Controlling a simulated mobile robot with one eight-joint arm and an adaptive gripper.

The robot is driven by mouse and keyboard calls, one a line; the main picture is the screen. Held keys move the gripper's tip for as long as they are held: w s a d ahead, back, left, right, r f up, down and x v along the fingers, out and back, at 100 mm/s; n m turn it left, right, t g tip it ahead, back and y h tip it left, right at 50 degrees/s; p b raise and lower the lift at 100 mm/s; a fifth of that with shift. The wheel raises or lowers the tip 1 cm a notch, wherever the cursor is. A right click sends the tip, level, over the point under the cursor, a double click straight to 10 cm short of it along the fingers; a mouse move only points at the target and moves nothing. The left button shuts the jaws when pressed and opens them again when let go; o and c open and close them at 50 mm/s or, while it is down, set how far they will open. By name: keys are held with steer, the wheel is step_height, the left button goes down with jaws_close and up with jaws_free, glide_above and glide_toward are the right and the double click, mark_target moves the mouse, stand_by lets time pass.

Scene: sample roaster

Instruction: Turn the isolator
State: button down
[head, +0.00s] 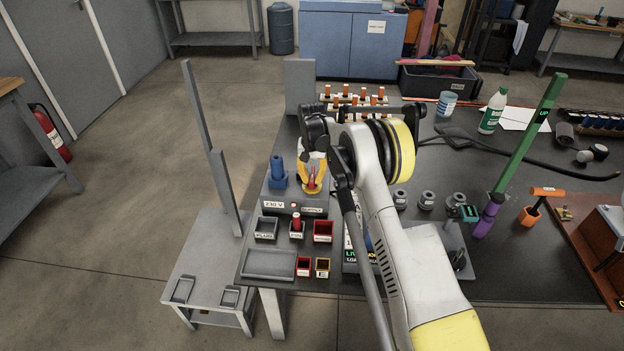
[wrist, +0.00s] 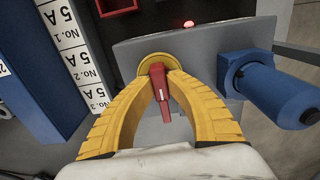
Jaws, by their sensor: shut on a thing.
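The isolator has a red handle (wrist: 160,90) on a round yellow base (wrist: 154,62), mounted on a grey panel (wrist: 195,45). In the wrist view the handle stands nearly in line with the picture's vertical, leaning slightly. My gripper (wrist: 159,82) has its two yellow fingers closed in on both sides of the red handle near the base.
A blue plug (wrist: 275,92) sticks out of the same panel close beside the isolator. A red lamp (wrist: 188,24) glows on the panel. Small bins, including a red one (head: 323,231), stand in front of the box. A blue block (wrist: 30,75) with 5A labels lies nearby.

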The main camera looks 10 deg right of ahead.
mark_target(312, 178)
stand_by(0.3)
steer(key=c, duration=1.3)
jaws_free()
steer(key=shift+c, duration=0.2)
step_height(312, 178, up, 12)
